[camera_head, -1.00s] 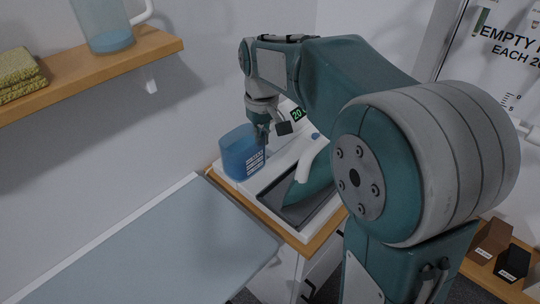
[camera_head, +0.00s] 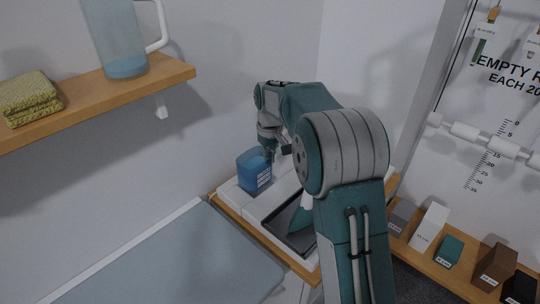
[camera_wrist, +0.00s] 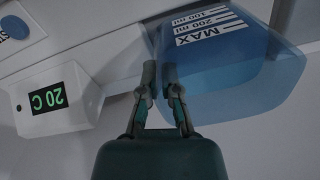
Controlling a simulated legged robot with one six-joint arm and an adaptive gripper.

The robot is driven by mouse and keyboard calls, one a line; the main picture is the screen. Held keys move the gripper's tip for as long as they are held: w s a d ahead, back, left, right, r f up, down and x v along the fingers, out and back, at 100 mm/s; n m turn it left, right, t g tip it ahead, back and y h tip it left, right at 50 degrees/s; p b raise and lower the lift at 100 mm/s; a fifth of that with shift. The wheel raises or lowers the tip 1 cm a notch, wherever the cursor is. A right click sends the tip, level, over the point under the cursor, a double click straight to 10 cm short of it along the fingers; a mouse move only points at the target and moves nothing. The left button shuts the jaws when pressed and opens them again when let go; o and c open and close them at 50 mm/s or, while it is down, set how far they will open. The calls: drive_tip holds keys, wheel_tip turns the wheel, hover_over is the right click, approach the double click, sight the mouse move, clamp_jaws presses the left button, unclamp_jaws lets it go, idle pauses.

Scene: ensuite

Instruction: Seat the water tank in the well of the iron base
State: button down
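The water tank (camera_head: 254,171) is a translucent blue, open-topped container with a white label. It stands upright at the left end of the white iron base (camera_head: 229,192); I cannot tell whether it is fully down in the well, which is hidden. My gripper (camera_head: 271,157) is at the tank's right rim. In the wrist view the tank (camera_wrist: 235,75) fills the upper right, with MAX, 200 ml and 100 ml marks. My gripper's two fingers (camera_wrist: 159,78) straddle the tank's near edge with a narrow gap between them; whether they press on the wall is unclear.
A wooden shelf (camera_head: 120,93) with a jug (camera_head: 124,40) and folded yellow cloth (camera_head: 28,98) is above left. An ironing board (camera_head: 175,265) lies in front. Small boxes (camera_head: 448,250) stand on a right shelf.

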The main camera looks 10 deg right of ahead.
drive_tip(key=shift+w+a+f, duration=0.1)
drive_tip(key=shift+w+f, duration=0.2)
drive_tip(key=f, duration=0.2)
drive_tip(key=d+f, duration=0.1)
drive_tip(key=shift+w+d+f, duration=0.2)
drive_tip(key=shift+f, duration=0.15)
drive_tip(key=shift+a, duration=0.3)
drive_tip(key=c, duration=1.3)
unclamp_jaws()
drive_tip(key=shift+f, duration=0.1)
drive_tip(key=o, duration=0.5)
drive_tip(key=shift+d, duration=0.1)
